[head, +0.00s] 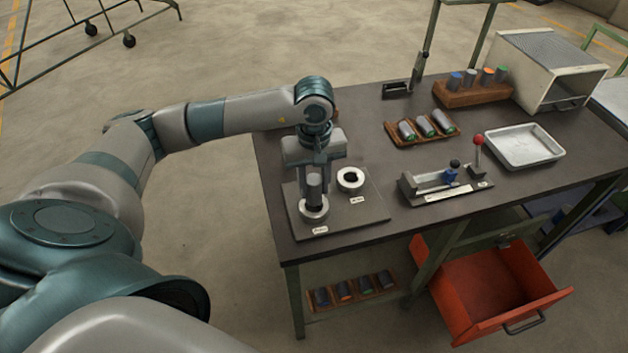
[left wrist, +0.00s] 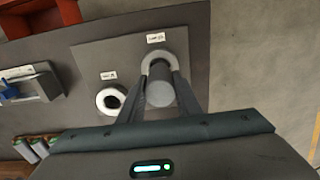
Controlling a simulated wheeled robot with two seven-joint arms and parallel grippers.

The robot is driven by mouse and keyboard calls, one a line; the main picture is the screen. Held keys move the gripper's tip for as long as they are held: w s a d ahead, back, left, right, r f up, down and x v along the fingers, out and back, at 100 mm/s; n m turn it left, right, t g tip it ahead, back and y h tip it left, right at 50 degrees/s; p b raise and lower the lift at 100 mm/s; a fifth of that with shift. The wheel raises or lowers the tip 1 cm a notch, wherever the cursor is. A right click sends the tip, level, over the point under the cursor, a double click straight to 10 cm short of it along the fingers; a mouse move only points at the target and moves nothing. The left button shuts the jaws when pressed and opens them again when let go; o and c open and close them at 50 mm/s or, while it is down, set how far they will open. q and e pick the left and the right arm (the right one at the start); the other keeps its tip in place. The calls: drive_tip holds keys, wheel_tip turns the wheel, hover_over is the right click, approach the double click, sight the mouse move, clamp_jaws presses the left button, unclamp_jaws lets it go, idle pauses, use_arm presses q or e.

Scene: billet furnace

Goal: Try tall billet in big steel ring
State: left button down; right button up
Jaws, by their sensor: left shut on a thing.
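My left gripper (head: 316,178) points down over the left part of the table, shut on a grey cylindrical tall billet (head: 314,190). The billet is upright, with its lower end at the opening of the nearer steel ring (head: 314,215). I cannot tell whether its end is inside the ring or just above it. In the left wrist view the billet (left wrist: 160,94) is between the fingers, and the ring (left wrist: 158,53) shows behind it. A second steel ring (head: 351,181) stands empty beside them. Both rings are on a dark plate (head: 362,213) with small labels too small to read. My right gripper is out of view.
A wooden tray (head: 395,140) of billets lies behind the plate. A fixture with a red-knobbed lever (head: 478,140), a metal tray (head: 523,147), a billet rack (head: 467,97) and a white furnace-like box (head: 540,62) stand rightward. An open red drawer (head: 500,290) juts out below.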

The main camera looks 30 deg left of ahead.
sight(314, 198)
use_arm(q)
drive_tip(key=shift+f, duration=0.5)
drive_tip(key=shift+f+b, duration=1.75)
drive_tip(key=shift+b, duration=0.5)
idle(2.6)
drive_tip(key=c, duration=1.2)
unclamp_jaws()
drive_tip(key=shift+s+f, duration=0.1)
drive_tip(key=shift+s, duration=0.05)
